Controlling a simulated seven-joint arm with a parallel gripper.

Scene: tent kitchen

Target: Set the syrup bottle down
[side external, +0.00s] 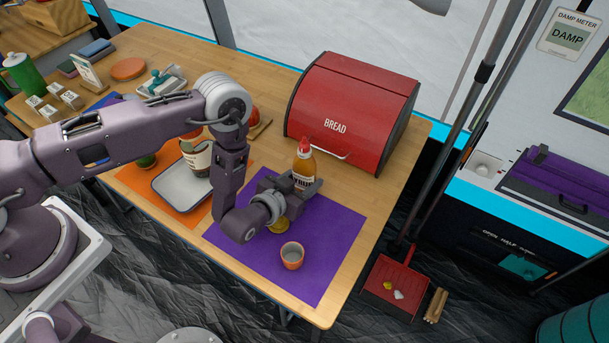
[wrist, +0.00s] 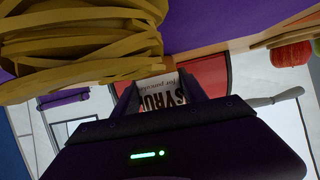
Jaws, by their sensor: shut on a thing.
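The syrup bottle (side external: 303,168) has a red cap, amber contents and a dark-lettered label. It is upright at the back edge of the purple mat (side external: 335,235), in front of the bread box. My gripper (side external: 291,184) is shut on the bottle, coming from the left. In the wrist view the bottle's "SYRUP" label (wrist: 163,92) shows between the fingers. The bottle's base is hidden, so I cannot tell whether it touches the mat.
A red bread box (side external: 350,105) stands close behind the bottle. A small orange cup (side external: 292,256) is on the purple mat. A yellow stranded heap (wrist: 80,45) lies close to my gripper. A white tray (side external: 182,185) sits on the orange mat. The mat's right part is clear.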

